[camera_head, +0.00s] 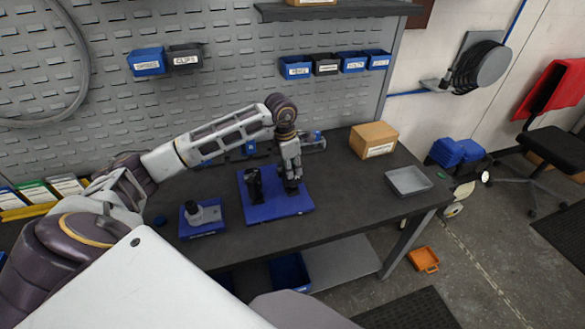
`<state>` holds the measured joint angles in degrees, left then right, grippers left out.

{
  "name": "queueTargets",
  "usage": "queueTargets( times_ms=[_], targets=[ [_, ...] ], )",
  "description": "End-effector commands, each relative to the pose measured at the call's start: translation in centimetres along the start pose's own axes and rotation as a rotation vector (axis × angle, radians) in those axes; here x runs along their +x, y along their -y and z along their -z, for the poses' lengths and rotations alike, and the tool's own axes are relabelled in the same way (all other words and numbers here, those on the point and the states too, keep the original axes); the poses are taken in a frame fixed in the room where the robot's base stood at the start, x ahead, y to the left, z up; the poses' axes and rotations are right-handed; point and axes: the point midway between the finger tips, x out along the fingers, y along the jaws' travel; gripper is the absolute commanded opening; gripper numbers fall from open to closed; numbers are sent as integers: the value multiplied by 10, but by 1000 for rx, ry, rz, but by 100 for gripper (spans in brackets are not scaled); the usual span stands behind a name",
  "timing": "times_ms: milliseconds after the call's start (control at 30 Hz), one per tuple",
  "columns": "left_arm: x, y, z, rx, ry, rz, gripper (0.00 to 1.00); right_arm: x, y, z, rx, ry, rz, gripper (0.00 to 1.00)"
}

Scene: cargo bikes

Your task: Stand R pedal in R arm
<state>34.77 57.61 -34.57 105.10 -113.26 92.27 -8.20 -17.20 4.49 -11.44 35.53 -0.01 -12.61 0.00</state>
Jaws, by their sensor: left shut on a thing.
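My left gripper (292,187) points down over the right half of a blue board (264,213) on the dark workbench. It is shut on a small dark part, mostly hidden by the fingers; I cannot tell for sure that this is the R pedal. A black part (254,183) stands upright on the left half of the board, just left of the gripper and apart from it. Which part is the R arm is too small to tell. My right gripper is not in view.
A small blue stand (202,229) with a grey and black piece is left of the board. A cardboard box (373,140) and a grey tray (409,181) are to the right. Blue fixtures line the bench's back. The bench between board and tray is clear.

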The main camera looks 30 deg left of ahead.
Motion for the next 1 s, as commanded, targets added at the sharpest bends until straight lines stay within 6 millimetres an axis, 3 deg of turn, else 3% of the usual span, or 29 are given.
queueTargets(
  times_ms=[67,100,267,733,1000],
  targets=[
    [1,0,0,0,-1,1,0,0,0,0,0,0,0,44],
    [1,0,0,0,-1,1,23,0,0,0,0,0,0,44],
    [1,0,0,0,-1,1,44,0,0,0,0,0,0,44],
    [-3,0,0,0,-1,1,44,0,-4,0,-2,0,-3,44],
    [-27,0,0,1,0,-1,44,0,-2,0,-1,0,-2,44]
  ],
)
